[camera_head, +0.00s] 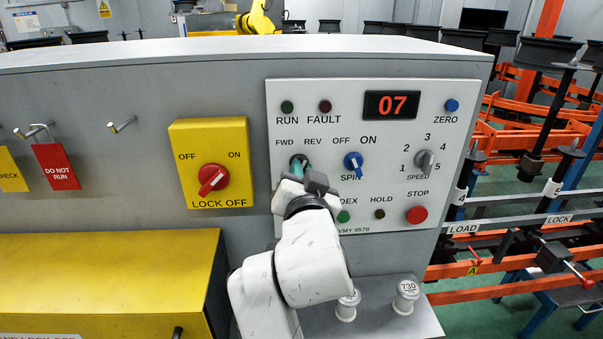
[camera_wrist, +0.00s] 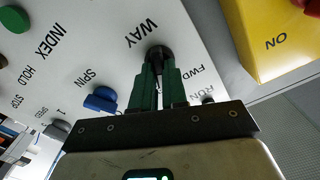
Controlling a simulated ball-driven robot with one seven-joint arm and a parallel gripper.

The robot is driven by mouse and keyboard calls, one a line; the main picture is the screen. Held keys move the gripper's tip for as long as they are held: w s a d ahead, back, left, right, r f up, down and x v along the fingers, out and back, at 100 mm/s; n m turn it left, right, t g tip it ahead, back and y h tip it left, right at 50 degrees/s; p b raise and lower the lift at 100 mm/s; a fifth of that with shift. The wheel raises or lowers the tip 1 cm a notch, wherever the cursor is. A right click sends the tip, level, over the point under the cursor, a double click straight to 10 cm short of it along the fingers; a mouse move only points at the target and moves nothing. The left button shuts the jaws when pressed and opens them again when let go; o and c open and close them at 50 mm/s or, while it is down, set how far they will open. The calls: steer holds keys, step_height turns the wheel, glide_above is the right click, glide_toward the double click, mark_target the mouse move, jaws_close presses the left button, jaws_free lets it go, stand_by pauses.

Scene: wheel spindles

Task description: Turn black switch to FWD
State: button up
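The black switch (camera_head: 297,161) sits on the light control panel, just below the FWD and REV labels, mostly hidden behind my gripper in the head view. In the wrist view its dark round base (camera_wrist: 159,53) shows beside the WAY label. My gripper (camera_head: 304,170) points at the panel with its green fingers. In the wrist view the fingers (camera_wrist: 158,72) lie close on either side of the switch's handle, with a narrow gap between them, and appear closed on it. Which label the handle points to is hidden by the fingers.
The blue SPIN switch (camera_head: 353,161) is close on the right. The grey SPEED knob (camera_head: 424,161) and red STOP button (camera_head: 416,215) lie farther right. A yellow lock-off box (camera_head: 211,135) with a red knob juts out on the left. Two gauge pieces (camera_head: 406,296) stand on the ledge below.

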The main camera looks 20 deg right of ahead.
jaws_close()
steer(key=shift+n, duration=0.4)
steer(key=n+p, duration=0.3)
steer(key=n, duration=0.6)
steer(key=shift+a, duration=0.1)
stand_by(0.4)
steer(key=o, duration=0.5)
jaws_free()
